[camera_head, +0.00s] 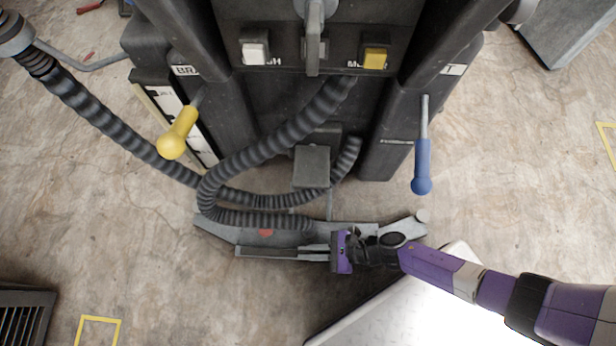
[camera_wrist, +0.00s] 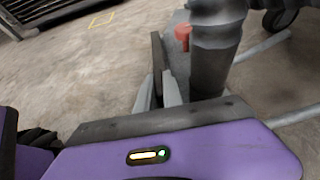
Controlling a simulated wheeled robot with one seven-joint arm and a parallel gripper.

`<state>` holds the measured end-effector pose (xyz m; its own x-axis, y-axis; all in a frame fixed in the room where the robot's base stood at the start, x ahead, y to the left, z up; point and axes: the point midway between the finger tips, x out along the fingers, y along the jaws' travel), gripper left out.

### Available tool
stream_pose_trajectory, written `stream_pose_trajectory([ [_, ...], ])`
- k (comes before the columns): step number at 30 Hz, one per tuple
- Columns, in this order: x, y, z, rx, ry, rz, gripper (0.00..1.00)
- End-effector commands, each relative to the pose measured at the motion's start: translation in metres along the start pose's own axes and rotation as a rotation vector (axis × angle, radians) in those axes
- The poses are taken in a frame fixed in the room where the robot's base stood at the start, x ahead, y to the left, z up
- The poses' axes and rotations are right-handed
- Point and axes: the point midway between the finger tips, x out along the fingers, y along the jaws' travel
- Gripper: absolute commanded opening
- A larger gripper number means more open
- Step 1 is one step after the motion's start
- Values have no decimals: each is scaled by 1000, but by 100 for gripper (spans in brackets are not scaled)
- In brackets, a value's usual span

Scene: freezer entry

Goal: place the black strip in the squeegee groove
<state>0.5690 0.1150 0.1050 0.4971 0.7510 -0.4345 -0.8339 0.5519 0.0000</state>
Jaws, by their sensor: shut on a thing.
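The squeegee (camera_head: 212,228) is a long grey bar low at the front of the dark floor machine, with a red part (camera_head: 265,232) on it. The black strip (camera_head: 280,253) runs lengthwise along its near side, roughly parallel to it. My gripper (camera_head: 333,252) comes from the right and is shut on the strip near its right end. In the wrist view the strip (camera_wrist: 157,60) stands on edge between the two grey fingers, beside the squeegee (camera_wrist: 178,62). A narrow gap shows between them at the far end. The groove itself cannot be made out, nor whether the strip touches it.
A ribbed black hose (camera_head: 270,150) loops down over the squeegee's middle. A yellow-handled lever (camera_head: 177,136) and a blue-handled lever (camera_head: 422,165) stick out from the machine. A dark grate (camera_head: 25,315) is at lower left. The floor left of the squeegee is clear.

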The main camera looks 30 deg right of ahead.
Motion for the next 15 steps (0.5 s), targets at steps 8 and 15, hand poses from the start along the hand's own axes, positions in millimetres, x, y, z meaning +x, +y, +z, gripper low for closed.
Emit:
stream_pose_trajectory([
  [8,7,0,-14,0,-1,0,0],
  [15,8,0,-17,0,0,-1,14],
])
